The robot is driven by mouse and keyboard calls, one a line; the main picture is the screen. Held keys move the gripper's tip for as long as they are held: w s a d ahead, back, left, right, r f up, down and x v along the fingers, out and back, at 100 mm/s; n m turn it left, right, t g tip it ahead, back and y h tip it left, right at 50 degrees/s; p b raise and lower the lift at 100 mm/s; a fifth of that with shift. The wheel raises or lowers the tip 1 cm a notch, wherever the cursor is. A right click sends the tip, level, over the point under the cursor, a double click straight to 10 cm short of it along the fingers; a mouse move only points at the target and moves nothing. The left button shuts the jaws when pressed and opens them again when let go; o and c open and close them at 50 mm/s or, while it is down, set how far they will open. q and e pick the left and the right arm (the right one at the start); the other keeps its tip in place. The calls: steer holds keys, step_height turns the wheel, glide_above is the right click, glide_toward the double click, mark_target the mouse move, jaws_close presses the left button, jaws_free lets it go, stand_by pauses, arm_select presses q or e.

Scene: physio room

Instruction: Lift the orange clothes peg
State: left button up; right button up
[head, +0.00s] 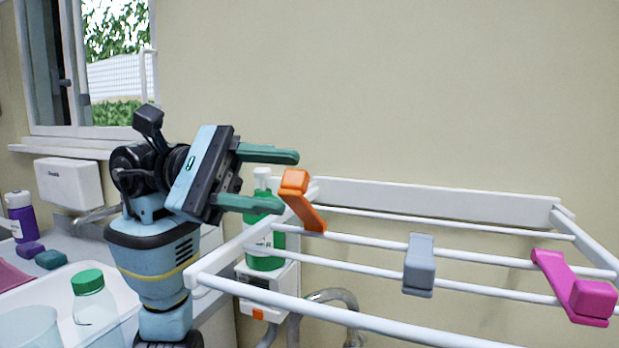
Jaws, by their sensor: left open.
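The orange clothes peg (299,196) is on the back left of the white drying rack (385,327), tilted over a rail near the rack's left corner. My left gripper (283,180) is open, its two green fingers pointing right toward the peg. The upper fingertip is just above the peg's top and the lower fingertip is just left of its body. No grip on the peg shows, and I cannot tell whether they touch. My right gripper is not in the picture.
A grey peg (419,265) and a magenta peg (577,287) sit on the rack's rails to the right. A green bottle (265,258) stands behind the rack's left side. A white tub (62,279) holds a green-capped bottle (93,303). The wall above the rack is clear.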

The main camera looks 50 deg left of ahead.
mark_target(308, 184)
arm_select(q)
steer(key=shift+p+x, duration=0.45)
steer(key=shift+x, duration=2.2)
steer(key=shift+c, duration=0.4)
jaws_close()
